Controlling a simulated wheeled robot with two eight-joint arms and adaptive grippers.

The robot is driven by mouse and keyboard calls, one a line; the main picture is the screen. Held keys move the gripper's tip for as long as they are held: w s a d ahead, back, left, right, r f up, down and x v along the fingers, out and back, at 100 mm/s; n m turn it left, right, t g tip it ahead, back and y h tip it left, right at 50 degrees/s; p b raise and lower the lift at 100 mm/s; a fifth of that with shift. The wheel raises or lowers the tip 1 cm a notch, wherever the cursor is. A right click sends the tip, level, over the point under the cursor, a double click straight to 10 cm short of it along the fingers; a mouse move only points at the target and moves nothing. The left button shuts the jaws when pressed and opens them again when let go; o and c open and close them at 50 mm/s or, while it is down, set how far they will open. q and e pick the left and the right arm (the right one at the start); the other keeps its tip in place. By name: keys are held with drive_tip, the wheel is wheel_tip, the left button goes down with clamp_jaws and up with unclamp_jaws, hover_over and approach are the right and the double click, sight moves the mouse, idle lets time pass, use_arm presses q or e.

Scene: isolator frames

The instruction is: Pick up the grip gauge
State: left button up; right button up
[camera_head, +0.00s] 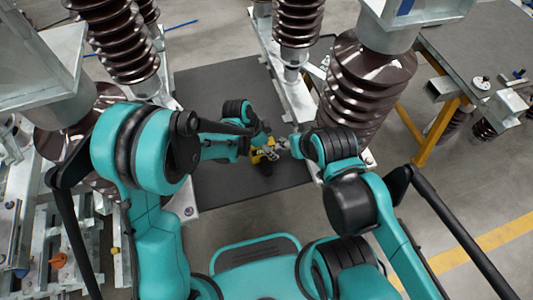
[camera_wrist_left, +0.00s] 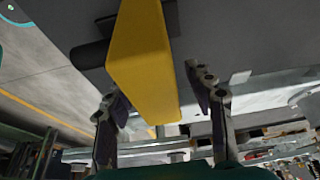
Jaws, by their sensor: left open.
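A yellow block-shaped thing with dark parts, which looks like the grip gauge (camera_head: 264,156), shows small between my two arms in the head view. In the left wrist view its yellow body (camera_wrist_left: 142,62) is large and runs from the top edge down between the fingers. In the head view my left gripper (camera_head: 262,144) is at the yellow thing. My right gripper (camera_head: 284,143) is close on its right, small and partly hidden, its jaws unclear.
Brown ribbed insulators on metal frames stand left (camera_head: 125,45) and right (camera_head: 365,85). A dark mat (camera_head: 215,85) covers the floor between them. A grey table (camera_head: 470,45) with yellow legs and small parts stands at the right. Open floor lies at the lower right.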

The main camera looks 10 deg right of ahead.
use_arm(q)
drive_tip(key=shift+r, duration=0.1)
clamp_jaws()
drive_tip(key=shift+r, duration=0.1)
